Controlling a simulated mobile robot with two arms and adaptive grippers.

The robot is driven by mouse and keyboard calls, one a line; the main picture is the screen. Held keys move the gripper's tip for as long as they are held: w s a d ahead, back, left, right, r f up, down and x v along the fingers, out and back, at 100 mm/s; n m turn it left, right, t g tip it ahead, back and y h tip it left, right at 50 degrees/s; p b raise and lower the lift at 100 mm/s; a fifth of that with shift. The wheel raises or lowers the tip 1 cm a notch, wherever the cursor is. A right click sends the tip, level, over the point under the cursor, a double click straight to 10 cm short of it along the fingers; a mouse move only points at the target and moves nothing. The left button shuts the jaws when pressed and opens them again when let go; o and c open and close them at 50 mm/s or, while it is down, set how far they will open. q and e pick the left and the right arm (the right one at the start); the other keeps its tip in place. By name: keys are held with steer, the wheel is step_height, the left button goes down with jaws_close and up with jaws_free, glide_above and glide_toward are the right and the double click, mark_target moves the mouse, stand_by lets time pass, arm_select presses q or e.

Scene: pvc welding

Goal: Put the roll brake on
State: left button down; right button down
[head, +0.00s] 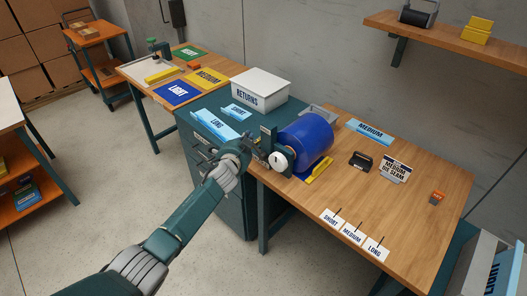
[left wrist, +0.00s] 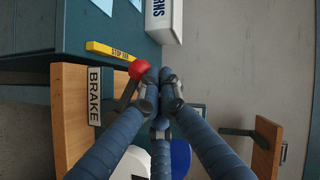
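The blue roll (head: 306,136) sits in its holder at the left end of the wooden workbench, with a white hub (head: 281,160) facing my left arm. In the left wrist view the brake lever's red knob (left wrist: 138,69) stands on a dark stem, beside a BRAKE label (left wrist: 94,96). My left gripper (left wrist: 161,88) has its fingertips drawn together just right of the knob. No knob shows between them; whether a finger touches the lever I cannot tell. In the head view the left hand (head: 255,156) is at the roll's near end and hides the lever. My right gripper is not in view.
A yellow stop strip (left wrist: 112,50) lies near the lever. The RETURNS box (head: 259,90) stands behind on the green cabinet (head: 197,112). A yellow tool (head: 317,172), a black tool (head: 361,161) and label signs lie on the bench (head: 400,215), whose middle is mostly clear.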

arm_select(q)
steer(key=shift+w+a+f+b, duration=0.45)
steer(key=shift+a+f+b, duration=0.05)
steer(key=shift+f+b, duration=0.3)
steer(key=shift+w+a+f+b, duration=0.4)
steer(key=shift+a+f+b, duration=0.1)
steer(key=shift+f+b, duration=0.25)
steer(key=shift+a, duration=0.1)
